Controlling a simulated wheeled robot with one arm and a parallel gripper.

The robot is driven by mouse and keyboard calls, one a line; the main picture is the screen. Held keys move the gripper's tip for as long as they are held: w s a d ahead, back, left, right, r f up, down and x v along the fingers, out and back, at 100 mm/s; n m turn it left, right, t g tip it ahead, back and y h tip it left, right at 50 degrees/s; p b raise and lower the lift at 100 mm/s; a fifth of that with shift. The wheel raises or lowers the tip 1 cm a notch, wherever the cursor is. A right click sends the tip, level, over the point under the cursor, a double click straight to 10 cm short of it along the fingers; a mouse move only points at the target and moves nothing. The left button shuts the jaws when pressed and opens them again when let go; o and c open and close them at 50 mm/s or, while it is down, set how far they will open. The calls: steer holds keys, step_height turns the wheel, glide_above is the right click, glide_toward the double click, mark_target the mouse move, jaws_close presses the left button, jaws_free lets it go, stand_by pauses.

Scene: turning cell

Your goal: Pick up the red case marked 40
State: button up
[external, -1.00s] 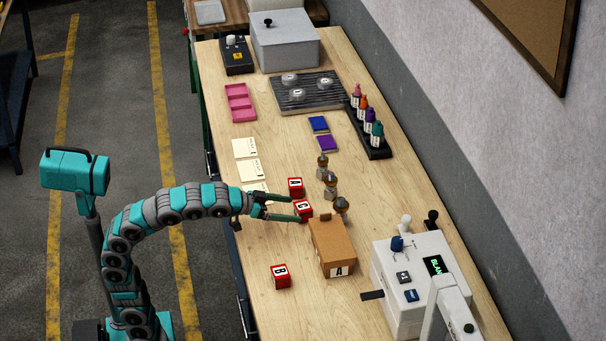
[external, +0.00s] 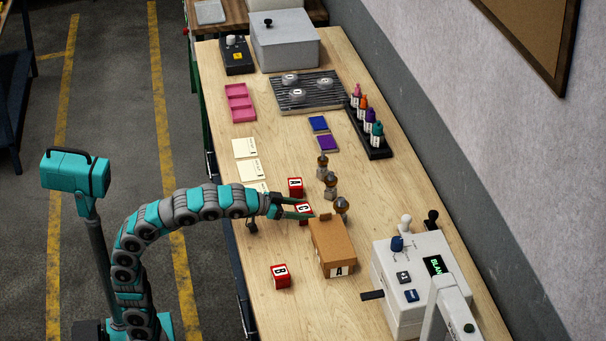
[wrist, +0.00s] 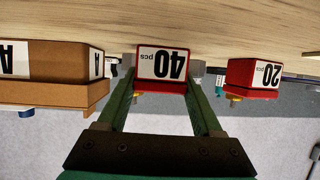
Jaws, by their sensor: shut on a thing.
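The red case marked 40 (wrist: 160,80) is upside down in the wrist view, between the two green fingers of my gripper (wrist: 162,84). In the external view the same red case (external: 303,208) shows a letter on its top, with my gripper (external: 299,209) closed around it from the left. My gripper is shut on it. The case appears to be at table level; whether its base is touching the wood is hard to tell. The fingers partly hide it in the external view.
A red case marked 20 (wrist: 252,76) stands close beside, showing A on top in the external view (external: 295,185). A brown box (external: 331,247) stands close on the other side. Red case B (external: 280,276) is nearer the front. Knobbed pieces (external: 330,184) stand behind.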

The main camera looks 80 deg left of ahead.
steer(key=c, duration=0.9)
steer(key=shift+r, duration=0.1)
